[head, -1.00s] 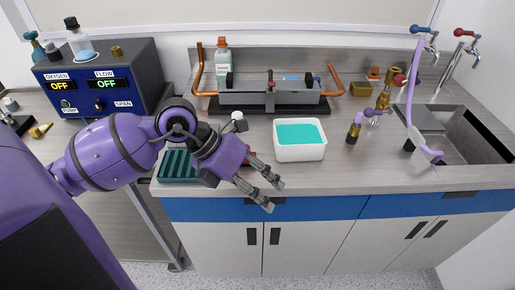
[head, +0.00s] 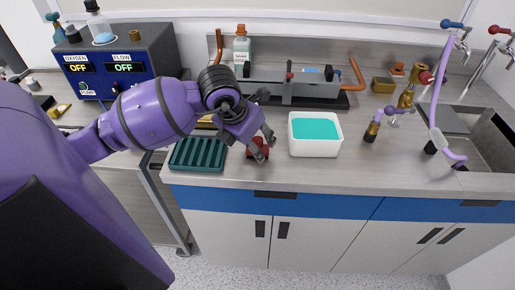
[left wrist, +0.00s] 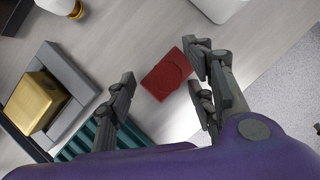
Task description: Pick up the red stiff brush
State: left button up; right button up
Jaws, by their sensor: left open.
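The red brush (head: 251,151) lies on the grey worktop near its front edge, between the teal ribbed rack and the white tub. In the head view my left gripper partly hides it. In the left wrist view the red brush (left wrist: 167,76) shows as a flat red block with a round outline on top; no bristles can be made out. My left gripper (head: 267,147) is open above the brush. In the left wrist view its spread fingers (left wrist: 158,72) frame the brush, which looks closer to the right-hand fingers. Contact cannot be told. My right gripper is not in view.
The teal rack (head: 199,166) stands left of the brush, the white tub (head: 315,148) right of it. A brass block (left wrist: 35,100) sits in a grey holder nearby. The burner stand (head: 300,90) is behind. Worktop right of the tub has free room before the sink.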

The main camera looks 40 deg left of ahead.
pick_arm(q)
jog(key=c, duration=0.9)
jog(key=shift+c, duration=0.5)
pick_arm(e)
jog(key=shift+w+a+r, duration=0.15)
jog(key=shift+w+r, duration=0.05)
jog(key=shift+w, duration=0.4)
pick_arm(q)
jog(key=shift+r, duration=0.1)
